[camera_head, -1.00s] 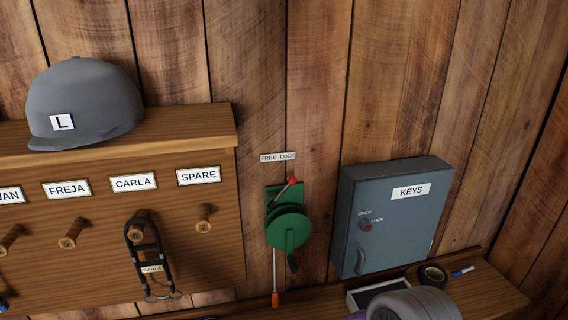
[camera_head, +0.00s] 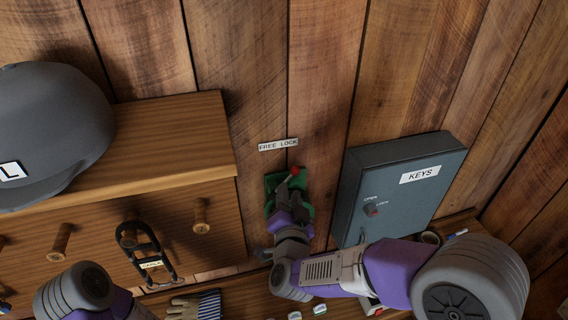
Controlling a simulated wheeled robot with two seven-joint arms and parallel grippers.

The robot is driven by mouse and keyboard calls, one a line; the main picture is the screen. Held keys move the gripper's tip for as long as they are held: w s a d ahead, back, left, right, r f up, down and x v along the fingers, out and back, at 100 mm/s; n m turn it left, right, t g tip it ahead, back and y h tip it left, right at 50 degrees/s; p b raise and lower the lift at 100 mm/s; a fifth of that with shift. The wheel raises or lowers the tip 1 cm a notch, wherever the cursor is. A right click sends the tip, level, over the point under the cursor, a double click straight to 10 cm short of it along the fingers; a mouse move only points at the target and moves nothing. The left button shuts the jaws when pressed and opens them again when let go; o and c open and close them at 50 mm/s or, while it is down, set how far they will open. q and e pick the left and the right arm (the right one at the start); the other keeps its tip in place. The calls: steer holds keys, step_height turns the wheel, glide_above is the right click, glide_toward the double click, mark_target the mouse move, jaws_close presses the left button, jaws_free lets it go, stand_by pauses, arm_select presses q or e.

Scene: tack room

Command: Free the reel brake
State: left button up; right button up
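The green reel (camera_head: 272,181) hangs on the plank wall under a "FREE LOCK" label (camera_head: 278,145). Its brake lever with a red knob (camera_head: 296,171) tilts up and to the right, under the LOCK side of the label. My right gripper (camera_head: 291,199) is in front of the reel, just below the red knob, and hides most of the drum and the crank. I cannot tell whether its fingers are open, shut or touching the lever. My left arm shows at the bottom left; its gripper is not in view.
A grey key cabinet (camera_head: 399,182) stands close to the right of the reel. Gloves (camera_head: 184,308) lie on the bench below.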

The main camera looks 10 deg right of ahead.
mark_target(289, 179)
steer(key=p+x, duration=0.1)
steer(key=x, duration=0.5)
steer(key=shift+w+d, duration=0.15)
steer(key=shift+w, duration=0.05)
jaws_close()
